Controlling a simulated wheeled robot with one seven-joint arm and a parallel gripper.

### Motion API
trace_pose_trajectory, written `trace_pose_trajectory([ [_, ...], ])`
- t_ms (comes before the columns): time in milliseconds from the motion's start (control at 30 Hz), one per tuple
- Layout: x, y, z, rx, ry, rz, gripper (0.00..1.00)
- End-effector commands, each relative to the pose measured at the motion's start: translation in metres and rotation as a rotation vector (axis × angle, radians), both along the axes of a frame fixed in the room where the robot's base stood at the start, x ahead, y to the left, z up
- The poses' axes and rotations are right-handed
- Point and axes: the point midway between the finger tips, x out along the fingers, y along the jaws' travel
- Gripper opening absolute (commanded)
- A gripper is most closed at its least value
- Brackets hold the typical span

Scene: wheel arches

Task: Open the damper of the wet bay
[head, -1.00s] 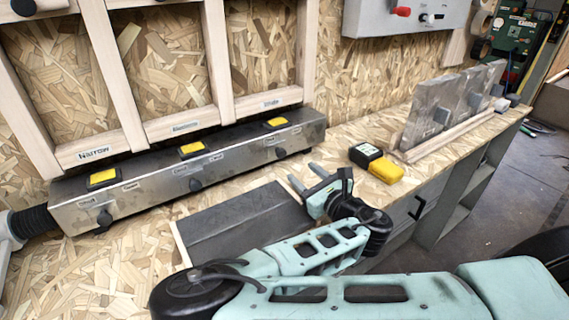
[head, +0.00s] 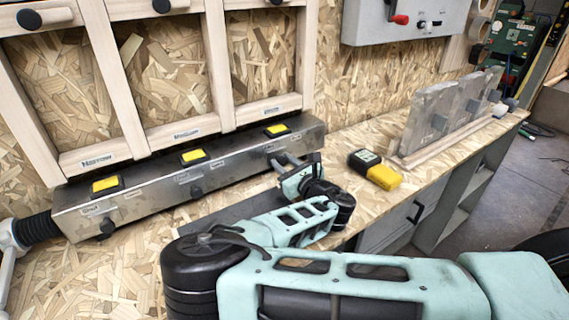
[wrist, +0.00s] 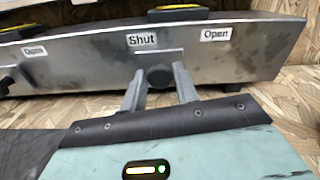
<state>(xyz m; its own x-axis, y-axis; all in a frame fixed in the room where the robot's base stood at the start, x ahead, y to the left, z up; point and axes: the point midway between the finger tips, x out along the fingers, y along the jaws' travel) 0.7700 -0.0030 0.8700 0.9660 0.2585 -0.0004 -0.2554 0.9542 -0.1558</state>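A long metal duct box (head: 150,200) lies along the wall under three wooden-framed bays. It carries three dark damper knobs: left (head: 107,226), middle (head: 196,193), and right, which the wrist view shows clearly (wrist: 159,76). The right knob sits below a "Shut" label (wrist: 142,41), with an "Open" label (wrist: 215,34) farther right. My gripper (head: 281,161) is at this right knob. In the wrist view its two fingers (wrist: 160,85) stand apart on either side of the knob, apparently with small gaps.
Yellow-topped blocks (head: 193,156) sit on the duct box. A black-and-yellow device (head: 375,169) lies on the bench right of my gripper. Grey upright plates (head: 435,118) stand farther right. A grey control box (head: 405,20) hangs on the wall.

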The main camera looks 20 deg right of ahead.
Motion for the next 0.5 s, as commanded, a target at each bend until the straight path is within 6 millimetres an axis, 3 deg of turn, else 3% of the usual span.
trace_pose_trajectory([
  [33, 0.000, 0.000, 0.000, 0.000, 0.000, 0.000, 0.15],
  [100, 0.000, 0.000, 0.000, 0.000, 0.000, 0.000, 0.00],
  [267, 0.002, -0.007, -0.001, -0.001, -0.001, -0.002, 0.00],
  [500, 0.012, -0.047, -0.001, -0.003, -0.001, -0.003, 0.00],
])
